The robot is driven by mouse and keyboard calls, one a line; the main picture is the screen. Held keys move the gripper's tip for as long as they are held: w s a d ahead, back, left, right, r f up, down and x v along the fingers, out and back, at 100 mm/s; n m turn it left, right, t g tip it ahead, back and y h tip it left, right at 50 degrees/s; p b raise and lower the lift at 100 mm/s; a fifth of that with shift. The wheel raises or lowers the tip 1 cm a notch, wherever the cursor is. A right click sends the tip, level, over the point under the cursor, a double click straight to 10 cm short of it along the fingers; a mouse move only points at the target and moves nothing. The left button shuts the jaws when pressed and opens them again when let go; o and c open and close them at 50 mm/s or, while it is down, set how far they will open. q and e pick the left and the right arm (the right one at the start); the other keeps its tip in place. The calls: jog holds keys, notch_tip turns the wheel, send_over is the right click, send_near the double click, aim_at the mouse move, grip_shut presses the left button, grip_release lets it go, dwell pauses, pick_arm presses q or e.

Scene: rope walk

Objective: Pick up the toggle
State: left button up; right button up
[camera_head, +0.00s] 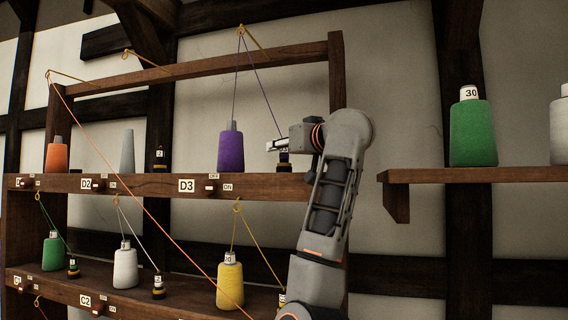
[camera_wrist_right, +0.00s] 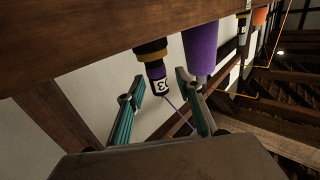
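The toggle seems to be the small dark peg (camera_head: 284,158) with a gold band and a number label, standing at the right end of the upper shelf's D3 bay. A purple thread runs to it from a hook above. In the right wrist view the peg (camera_wrist_right: 157,75) shows a 3 and hangs upside down in the picture. My right gripper (camera_head: 276,146) is at the peg's top. In the wrist view its two teal fingers (camera_wrist_right: 163,105) are spread, one each side of the peg, with gaps showing. My left gripper is not in view.
The purple cone (camera_head: 231,150) stands just left of the peg; it is close to one finger in the wrist view (camera_wrist_right: 205,52). The wooden rack (camera_head: 140,186) holds more cones, pegs and threads. A green cone (camera_head: 473,132) stands on a right shelf (camera_head: 510,174).

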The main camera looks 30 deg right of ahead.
grip_shut()
jog(key=shift+r, duration=0.1)
